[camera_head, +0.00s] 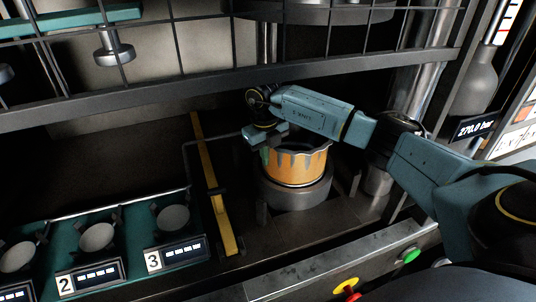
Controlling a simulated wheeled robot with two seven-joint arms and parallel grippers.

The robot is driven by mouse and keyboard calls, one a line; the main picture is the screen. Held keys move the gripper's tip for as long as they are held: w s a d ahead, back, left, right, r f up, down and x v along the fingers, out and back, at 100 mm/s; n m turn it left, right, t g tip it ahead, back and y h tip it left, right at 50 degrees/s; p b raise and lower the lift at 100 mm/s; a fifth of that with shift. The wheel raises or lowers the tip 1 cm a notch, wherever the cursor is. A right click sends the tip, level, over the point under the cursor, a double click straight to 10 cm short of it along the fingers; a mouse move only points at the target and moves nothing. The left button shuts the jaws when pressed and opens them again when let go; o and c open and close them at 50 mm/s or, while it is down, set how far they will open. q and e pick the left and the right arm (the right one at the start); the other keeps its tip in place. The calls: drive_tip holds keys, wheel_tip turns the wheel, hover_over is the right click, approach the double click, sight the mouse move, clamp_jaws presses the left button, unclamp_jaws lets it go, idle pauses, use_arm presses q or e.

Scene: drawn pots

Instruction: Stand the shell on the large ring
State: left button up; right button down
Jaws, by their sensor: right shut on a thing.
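The shell (298,168) is an orange cylinder with a grey, drip-like upper rim. It is upright at the middle right of the head view. The large ring (297,198) is a dark grey round piece directly below the shell, and the shell's lower edge appears within the ring's outline. I cannot tell whether the shell touches it. My right gripper (266,150) comes down at the shell's left side and is shut on its wall. The fingertips are partly hidden and dark. My left gripper is out of view.
A yellow bar (214,185) runs along the floor left of the ring. A teal rack with round cups (173,217) and number plates stands lower left. A wire grid (235,50) crosses above. A metal front ledge (330,267) carries green, yellow and red buttons.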

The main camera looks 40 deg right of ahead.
drive_tip(key=c, duration=1.5)
unclamp_jaws()
drive_tip(key=shift+o, duration=0.2)
drive_tip(key=r, duration=0.8)
drive_tip(key=a+r+b, duration=0.1)
drive_tip(key=r, duration=0.3)
